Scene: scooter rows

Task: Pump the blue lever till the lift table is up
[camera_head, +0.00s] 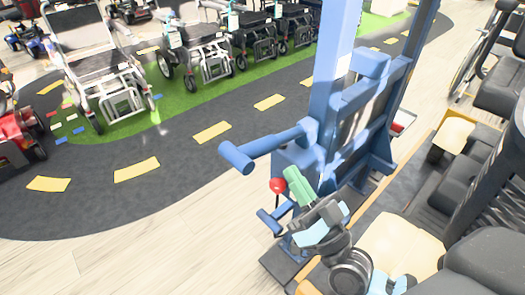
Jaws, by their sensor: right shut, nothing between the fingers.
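The blue lever (265,144) sticks out to the left from the blue upright frame (334,70) of the lift and ends in a short crossbar. It looks roughly level, tilted slightly down to its free end. My right gripper (298,186), with green fingers, is shut and empty, below the lever and near the frame's lower part. I see no contact with the lever. A red ball knob (277,185) is just left of the green fingers. A lower blue pedal-like bar (270,221) is beneath it. The lift's table surface cannot be made out clearly. My left gripper is not in view.
Dark scooter bodies and seats (490,262) crowd the right side close to the lift. Wheelchairs (105,75) stand on a green strip at the back left. A grey track with yellow dashes (137,169) leaves clear floor left of the lift.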

